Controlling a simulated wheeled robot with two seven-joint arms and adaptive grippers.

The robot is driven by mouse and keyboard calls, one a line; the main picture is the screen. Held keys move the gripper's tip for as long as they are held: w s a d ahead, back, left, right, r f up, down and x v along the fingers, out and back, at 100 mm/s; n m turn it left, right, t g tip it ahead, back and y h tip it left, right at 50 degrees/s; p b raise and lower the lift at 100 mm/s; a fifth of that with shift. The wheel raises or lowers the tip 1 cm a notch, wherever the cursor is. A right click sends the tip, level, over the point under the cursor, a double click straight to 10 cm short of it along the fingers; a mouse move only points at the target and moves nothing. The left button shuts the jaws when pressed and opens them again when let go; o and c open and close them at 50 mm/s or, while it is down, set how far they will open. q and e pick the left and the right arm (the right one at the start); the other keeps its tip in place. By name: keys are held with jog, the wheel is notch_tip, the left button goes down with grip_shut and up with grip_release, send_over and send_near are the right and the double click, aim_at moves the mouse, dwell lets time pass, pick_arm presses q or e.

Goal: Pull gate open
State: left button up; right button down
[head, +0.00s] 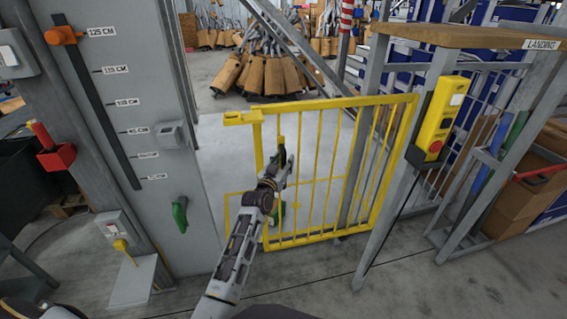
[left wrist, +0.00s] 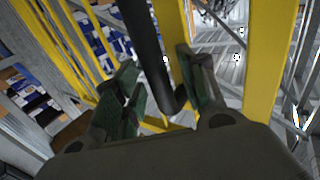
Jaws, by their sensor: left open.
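The yellow barred gate (head: 319,239) stands at the middle of the head view, between the grey panel on the left and the grey post on the right. I cannot tell whether it is fully closed. My left gripper (head: 281,162) is at the gate's left side. In the left wrist view, the open fingers (left wrist: 160,82) stand on either side of a dark hooked bar (left wrist: 145,40), which looks like the gate's handle. Yellow gate bars (left wrist: 268,60) show behind it. Contact between fingers and bar is unclear. My right gripper is not in view.
A grey panel (head: 150,90) with a height scale stands on the left. A yellow control box with a red button (head: 436,147) is on the right post beside a wooden landing top (head: 470,36). Cardboard-coloured mufflers (head: 270,75) pile up beyond the gate. The floor before the gate is clear.

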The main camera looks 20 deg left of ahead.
pick_arm(q)
jog(key=shift+w, duration=0.2)
grip_shut()
dwell(0.3)
